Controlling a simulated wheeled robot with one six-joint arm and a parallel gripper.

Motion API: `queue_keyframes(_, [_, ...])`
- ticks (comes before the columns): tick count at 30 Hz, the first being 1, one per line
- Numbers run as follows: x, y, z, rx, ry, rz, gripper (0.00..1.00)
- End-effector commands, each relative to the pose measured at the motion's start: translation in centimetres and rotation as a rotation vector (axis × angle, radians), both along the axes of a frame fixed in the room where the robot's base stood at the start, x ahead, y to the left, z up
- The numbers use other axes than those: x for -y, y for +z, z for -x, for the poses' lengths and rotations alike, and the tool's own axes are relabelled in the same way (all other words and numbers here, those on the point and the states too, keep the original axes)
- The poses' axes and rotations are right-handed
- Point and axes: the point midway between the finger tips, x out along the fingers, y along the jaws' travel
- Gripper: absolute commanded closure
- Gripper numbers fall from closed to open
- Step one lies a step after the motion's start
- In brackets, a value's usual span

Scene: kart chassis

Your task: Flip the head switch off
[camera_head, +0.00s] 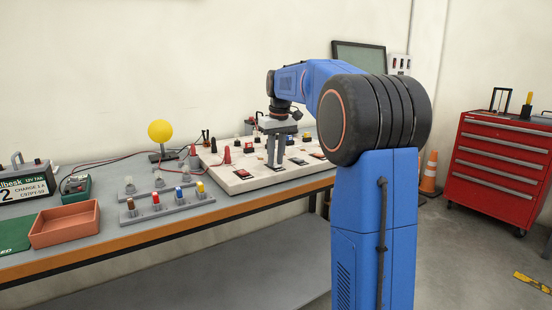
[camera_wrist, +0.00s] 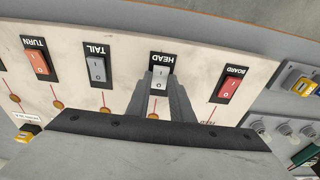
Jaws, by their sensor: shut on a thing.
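The head switch (camera_wrist: 160,77) is a pale grey rocker in a black plate marked HEAD, on the white board (camera_head: 240,182). My gripper (camera_wrist: 159,82) points down at the board, with its two grey fingertips on either side of the head switch, shut on it. In the head view my gripper (camera_head: 276,165) reaches down onto the board; the head switch cannot be made out there. Which way the rocker is tipped is not clear.
In the wrist view, the grey TAIL switch (camera_wrist: 97,69) and orange TURN switch (camera_wrist: 36,62) are left of my fingers, and the red BOARD switch (camera_wrist: 229,90) is right. Left of the board are a peg rack (camera_head: 165,208), a yellow ball lamp (camera_head: 160,131) and a salmon tray (camera_head: 65,237).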

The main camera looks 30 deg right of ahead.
Motion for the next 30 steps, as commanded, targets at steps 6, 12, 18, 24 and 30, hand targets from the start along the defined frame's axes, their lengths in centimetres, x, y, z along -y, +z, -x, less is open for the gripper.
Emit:
queue_keyframes(6, [0.0, 0.0, 0.0, 0.0, 0.0, 0.0, 0.73])
queue_keyframes(12, [0.0, 0.0, 0.0, 0.001, 0.0, 0.0, 0.61])
queue_keyframes(18, [0.0, 0.2, 0.0, 0.002, 0.0, 0.0, 0.61])
queue_keyframes(24, [0.1, 2.4, 0.3, 0.004, 0.0, 0.001, 0.61])
queue_keyframes(30, [0.1, 6.2, 0.8, 0.004, -0.001, 0.001, 0.61])
